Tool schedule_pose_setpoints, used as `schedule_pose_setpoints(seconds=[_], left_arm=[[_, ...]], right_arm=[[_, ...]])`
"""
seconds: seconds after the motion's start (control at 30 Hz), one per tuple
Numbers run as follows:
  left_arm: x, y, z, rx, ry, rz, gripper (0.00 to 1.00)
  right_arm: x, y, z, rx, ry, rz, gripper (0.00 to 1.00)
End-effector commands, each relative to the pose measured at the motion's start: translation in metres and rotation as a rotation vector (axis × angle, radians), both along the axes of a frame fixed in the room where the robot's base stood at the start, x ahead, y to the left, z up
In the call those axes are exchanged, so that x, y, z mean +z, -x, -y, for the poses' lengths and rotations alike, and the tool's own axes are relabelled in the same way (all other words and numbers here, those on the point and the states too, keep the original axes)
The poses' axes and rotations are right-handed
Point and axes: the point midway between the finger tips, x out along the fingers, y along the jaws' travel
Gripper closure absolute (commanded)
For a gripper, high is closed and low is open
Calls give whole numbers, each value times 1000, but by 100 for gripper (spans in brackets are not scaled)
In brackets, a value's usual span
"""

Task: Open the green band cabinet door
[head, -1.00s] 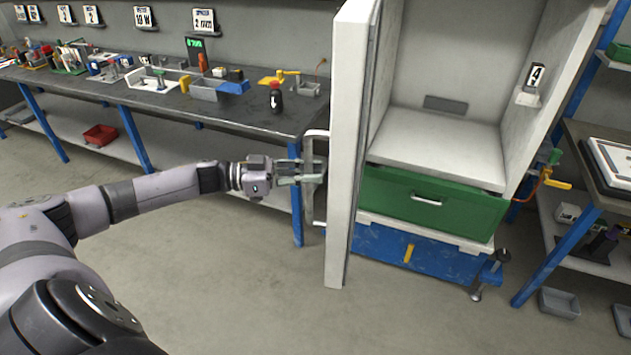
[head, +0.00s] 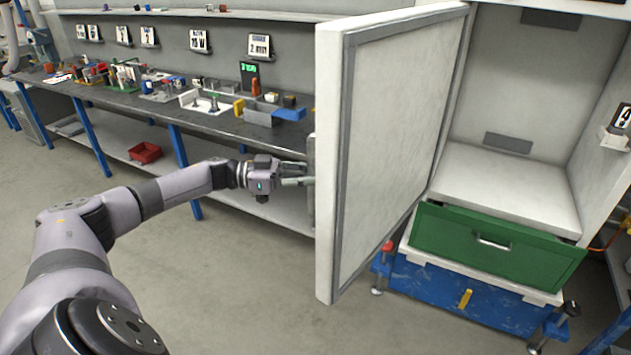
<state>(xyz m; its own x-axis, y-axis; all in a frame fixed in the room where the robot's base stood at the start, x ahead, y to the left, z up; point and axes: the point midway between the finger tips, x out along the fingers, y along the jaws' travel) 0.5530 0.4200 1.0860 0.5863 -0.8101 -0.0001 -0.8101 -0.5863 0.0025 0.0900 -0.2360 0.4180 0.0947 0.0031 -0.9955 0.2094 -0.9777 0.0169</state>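The white cabinet door (head: 385,150) stands wide open, hinged on the left of the cabinet, with its grey-edged inner face toward me. The cabinet interior (head: 505,185) is exposed, with a green drawer (head: 490,248) below it. My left gripper (head: 297,175) is at the door's outer side, at the door handle (head: 311,180). Its two fingers look apart, but their tips and most of the handle are hidden by the door edge, so I cannot tell whether they grip it. My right gripper is out of view.
A dark workbench (head: 225,125) with blue legs and several tools runs along the back wall, behind my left arm and the door. A red bin (head: 145,153) sits on its lower shelf. The floor (head: 230,270) in front is clear.

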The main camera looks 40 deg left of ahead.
Motion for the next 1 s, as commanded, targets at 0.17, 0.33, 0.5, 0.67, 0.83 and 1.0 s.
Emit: schedule_pose_setpoints(seconds=[0.17, 0.33, 0.5, 0.67, 0.83, 1.0], left_arm=[[-4, 1, 0, -3, -5, -9, 100], [-4, 1, 0, -2, -6, -8, 82], [-2, 1, 0, -1, -3, -4, 71], [-1, 0, 0, 0, -2, -2, 65], [-1, 0, 0, 0, -2, 0, 65], [-1, 5, -8, 2, -3, -3, 65]], right_arm=[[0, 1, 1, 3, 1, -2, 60], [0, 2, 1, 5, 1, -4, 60], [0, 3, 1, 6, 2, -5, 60], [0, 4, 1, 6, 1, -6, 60], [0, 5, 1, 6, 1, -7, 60], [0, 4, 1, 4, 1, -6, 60]])
